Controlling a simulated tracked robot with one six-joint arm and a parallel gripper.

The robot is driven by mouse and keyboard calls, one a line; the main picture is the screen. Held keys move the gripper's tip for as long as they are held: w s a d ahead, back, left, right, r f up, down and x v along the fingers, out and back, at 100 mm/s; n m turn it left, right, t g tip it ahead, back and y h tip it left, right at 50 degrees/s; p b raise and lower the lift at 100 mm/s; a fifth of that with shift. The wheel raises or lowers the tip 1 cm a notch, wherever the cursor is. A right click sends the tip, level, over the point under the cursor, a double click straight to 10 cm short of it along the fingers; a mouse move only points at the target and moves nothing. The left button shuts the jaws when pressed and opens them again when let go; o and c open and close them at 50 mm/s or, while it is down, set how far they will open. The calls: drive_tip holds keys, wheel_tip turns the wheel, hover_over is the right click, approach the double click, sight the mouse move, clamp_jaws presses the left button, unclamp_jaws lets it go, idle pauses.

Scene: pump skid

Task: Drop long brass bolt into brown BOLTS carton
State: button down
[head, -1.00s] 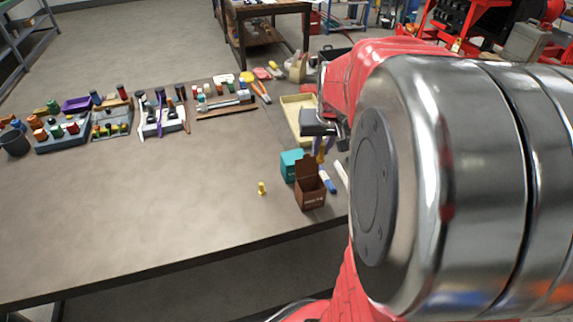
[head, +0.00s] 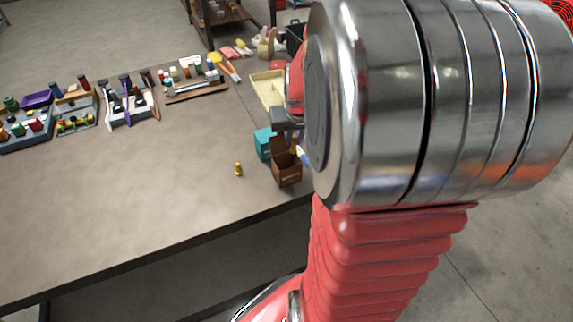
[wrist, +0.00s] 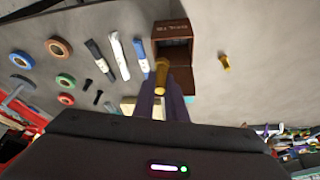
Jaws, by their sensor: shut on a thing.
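My gripper (wrist: 161,92) is shut on a brass bolt (wrist: 161,72), which sticks out past the purple fingertips in the wrist view. The brown carton (wrist: 173,31) stands open just beyond the bolt, its flap raised. The bolt's tip overlaps the carton's near side in the picture; I cannot tell its exact height over the opening. In the head view, the brown carton (head: 287,176) stands near the table's front edge, below my gripper, which is partly hidden by my arm. A second, shorter brass piece (head: 238,170) stands on the table left of the carton.
A teal box (head: 264,142) stands close behind the carton. A cream tray (head: 268,88) lies farther back. Markers (wrist: 118,55) and tape rolls (wrist: 60,48) lie beside the carton. Tool racks (head: 128,105) line the table's far side. The table's middle left is clear.

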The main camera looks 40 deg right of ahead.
drive_tip(key=c, duration=1.7)
unclamp_jaws()
drive_tip(key=shift+r, duration=0.1)
drive_tip(key=v, duration=1.3)
drive_tip(key=shift+a+r, duration=0.1)
drive_tip(key=shift+r, duration=0.2)
drive_tip(key=s+a+n, duration=0.2)
drive_tip(key=a, duration=0.6)
drive_tip(key=s+a+f+n+t+y, duration=0.1)
drive_tip(key=s+a+n, duration=0.1)
drive_tip(key=a, duration=0.6)
drive_tip(key=s+a+n+y, duration=0.1)
drive_tip(key=s+a+n, duration=0.1)
drive_tip(key=a, duration=0.6)
drive_tip(key=shift+s+a+f+t, duration=0.1)
drive_tip(key=shift+a+f+t, duration=0.2)
drive_tip(key=shift+f, duration=0.1)
drive_tip(key=shift+d, duration=0.1)
